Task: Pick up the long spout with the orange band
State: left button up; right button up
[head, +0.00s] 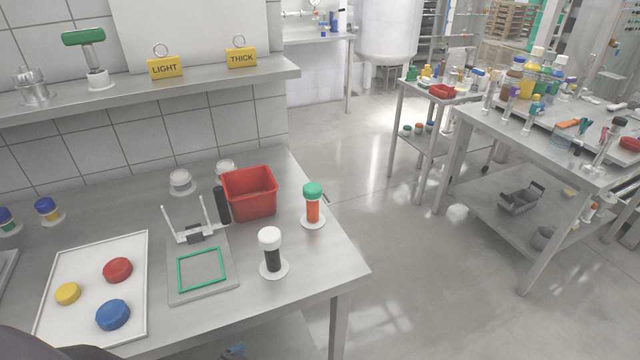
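I cannot make out a long spout with an orange band for certain. Several small upright pieces with coloured parts stand on the right-hand steel table (478,122), too small to tell apart. An orange-handled tool (568,124) lies on that table. On the near bench (310,275), an orange cylinder with a green cap (313,204) stands upright on a white round base near the right edge. Neither of my grippers is in view.
The near bench also holds a red bin (250,195), a black cylinder with a white cap (271,252), a stand with a green square (202,270) and a white tray (92,285) with coloured lids. Clear floor (400,270) lies between the bench and the right-hand table.

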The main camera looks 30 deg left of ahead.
aim_at(313, 220)
jog(key=l+u, duration=0.1)
jog(key=u, duration=0.3)
jog(key=l+u, duration=0.1)
jog(key=u, duration=0.35)
jog(key=l+u, duration=0.1)
jog(key=u, duration=0.3)
